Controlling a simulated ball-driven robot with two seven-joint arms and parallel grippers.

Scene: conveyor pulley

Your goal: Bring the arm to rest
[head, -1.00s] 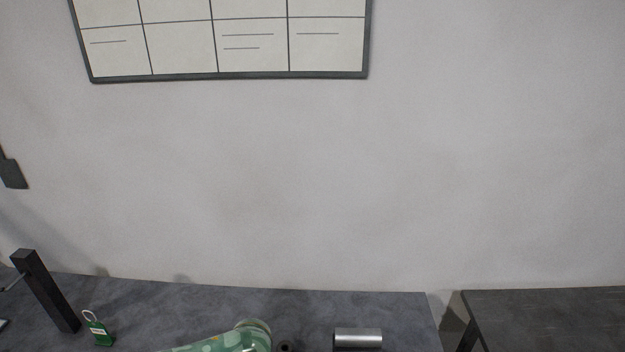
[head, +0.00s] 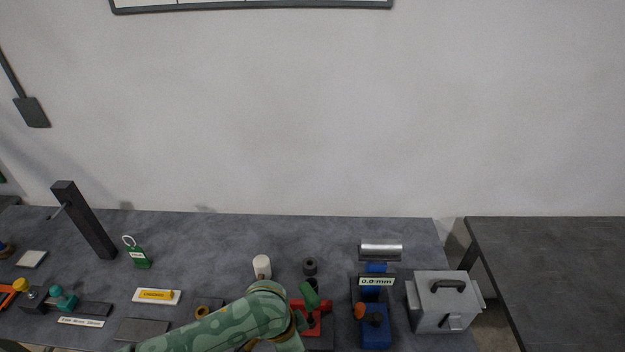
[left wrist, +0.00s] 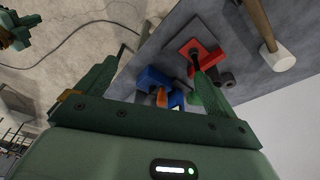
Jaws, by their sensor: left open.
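My left arm (head: 215,330) comes in from the lower left of the head view and bends over the front of the bench (head: 330,235). In the left wrist view my left gripper (left wrist: 155,70) is open, with nothing between its fingers. Beyond its fingers show a red fixture (left wrist: 195,52) on a grey plate and a blue device (left wrist: 158,88) with an orange knob. A green handle lies beside the right finger; I cannot tell whether they touch.
The head view shows a blue device (head: 375,327), a red fixture (head: 322,308), a metal roller (head: 380,252), a grey box (head: 443,302), a white cylinder (head: 262,267), a dark post (head: 85,222) and a green tag (head: 140,258). The second table (head: 565,275) is bare.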

